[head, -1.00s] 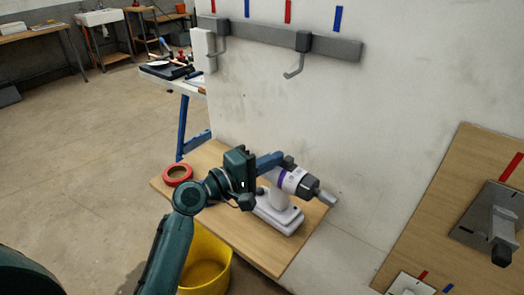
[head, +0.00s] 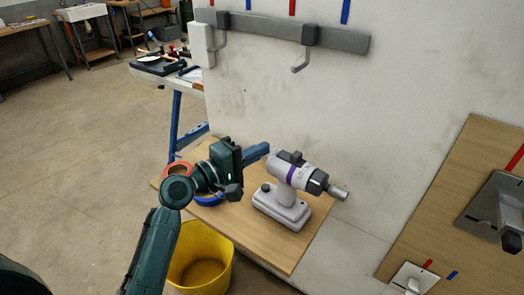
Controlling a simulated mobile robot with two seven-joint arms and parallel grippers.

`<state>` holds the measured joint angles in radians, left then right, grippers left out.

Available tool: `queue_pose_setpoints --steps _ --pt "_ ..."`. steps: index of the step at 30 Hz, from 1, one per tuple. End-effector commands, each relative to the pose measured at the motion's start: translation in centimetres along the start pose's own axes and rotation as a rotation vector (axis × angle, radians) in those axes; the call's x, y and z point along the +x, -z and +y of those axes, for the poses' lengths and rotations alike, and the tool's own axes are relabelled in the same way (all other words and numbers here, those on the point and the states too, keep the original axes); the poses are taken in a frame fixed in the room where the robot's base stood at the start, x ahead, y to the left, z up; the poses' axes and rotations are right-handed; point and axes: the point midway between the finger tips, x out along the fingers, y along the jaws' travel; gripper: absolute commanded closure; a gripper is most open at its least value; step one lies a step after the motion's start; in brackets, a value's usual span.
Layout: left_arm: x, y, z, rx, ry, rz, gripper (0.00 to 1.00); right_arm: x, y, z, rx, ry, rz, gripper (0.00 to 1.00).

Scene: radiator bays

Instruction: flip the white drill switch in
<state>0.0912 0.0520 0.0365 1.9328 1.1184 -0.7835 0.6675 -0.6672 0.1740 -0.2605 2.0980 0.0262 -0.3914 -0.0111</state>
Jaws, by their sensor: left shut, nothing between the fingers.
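The white drill (head: 285,206) stands upright on its base on a wooden shelf board (head: 262,248). It has a purple band, a dark chuck pointing right, and a dark switch (head: 291,157) on top of its body. Whether the switch is in or out is too small to tell. My left gripper (head: 265,150), dark green with blue fingers, is shut and empty. Its fingertips are just left of the switch, with a small gap to the drill. My right gripper is not in view.
A red tape roll (head: 174,171) and a blue ring (head: 208,200) lie on the board's left, partly behind my arm. A yellow bucket (head: 220,275) stands below. A wall rail (head: 262,29) with hooks is above. A wooden panel (head: 440,215) is at right.

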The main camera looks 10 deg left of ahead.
Motion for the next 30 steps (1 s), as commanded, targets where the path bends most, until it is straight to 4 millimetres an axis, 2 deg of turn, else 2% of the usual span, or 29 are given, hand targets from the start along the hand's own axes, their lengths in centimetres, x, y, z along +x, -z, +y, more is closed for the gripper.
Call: queue_pose_setpoints --steps 1,6,12,17,30 --pt "-1.6 -0.1 -0.5 0.004 0.008 0.0 1.0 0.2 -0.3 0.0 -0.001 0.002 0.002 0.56" --pt "-5.2 0.0 -0.5 0.003 0.006 0.001 1.0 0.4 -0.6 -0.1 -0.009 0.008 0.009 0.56" --pt "-7.8 0.0 -0.3 0.001 0.004 0.0 1.0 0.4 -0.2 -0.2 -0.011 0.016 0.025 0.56" --pt "-8.5 0.0 -0.2 0.001 0.003 0.0 1.0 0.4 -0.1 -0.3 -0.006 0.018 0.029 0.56" --pt "-8.5 0.0 -0.1 0.0 0.003 0.0 1.0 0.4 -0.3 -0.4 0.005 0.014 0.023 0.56"
